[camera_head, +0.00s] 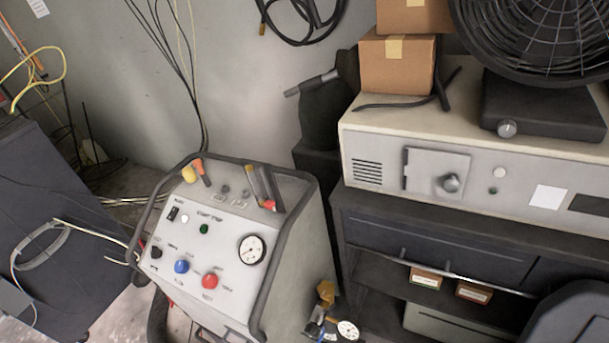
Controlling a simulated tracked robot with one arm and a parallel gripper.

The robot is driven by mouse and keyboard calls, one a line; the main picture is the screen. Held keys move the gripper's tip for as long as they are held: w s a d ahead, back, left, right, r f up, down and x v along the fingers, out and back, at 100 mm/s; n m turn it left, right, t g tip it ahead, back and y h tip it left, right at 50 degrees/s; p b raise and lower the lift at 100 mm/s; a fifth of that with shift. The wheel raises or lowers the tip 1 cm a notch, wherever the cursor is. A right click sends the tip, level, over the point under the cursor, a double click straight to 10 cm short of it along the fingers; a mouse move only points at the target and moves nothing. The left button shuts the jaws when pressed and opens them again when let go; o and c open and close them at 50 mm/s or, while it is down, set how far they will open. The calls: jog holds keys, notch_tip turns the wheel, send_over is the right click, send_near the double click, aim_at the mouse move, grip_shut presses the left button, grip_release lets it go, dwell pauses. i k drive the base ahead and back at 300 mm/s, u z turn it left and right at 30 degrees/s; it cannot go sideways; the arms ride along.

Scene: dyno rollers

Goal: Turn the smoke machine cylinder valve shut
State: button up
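The smoke machine (225,230) is a pale console with a dark tubular frame, standing left of centre. Its sloped panel carries a round gauge (251,250), a blue knob (181,266), a red knob (210,281) and a small green button. At its lower right side is a brass-coloured valve (326,292), which looks like the cylinder valve. A small white-faced gauge (347,329) and a blue part sit just below it. The cylinder body is not clearly visible, cut off by the bottom edge. Whether the valve is open or shut cannot be told. My gripper is not in view.
A dark cabinet (440,232) stands right of the machine, with a beige unit (385,150), cardboard boxes (397,64) and a black fan (530,35) on top. A dark rounded object (575,318) fills the bottom right corner. A dark cabinet and loose cables are at left.

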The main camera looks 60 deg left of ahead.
aim_at(325, 289)
jog(key=u, duration=0.3)
jog(key=i, duration=0.75)
jog(key=u, duration=0.4)
jog(key=k, duration=0.85)
jog(key=u, duration=0.2)
jog(key=i, duration=0.85)
jog(key=z, duration=0.1)
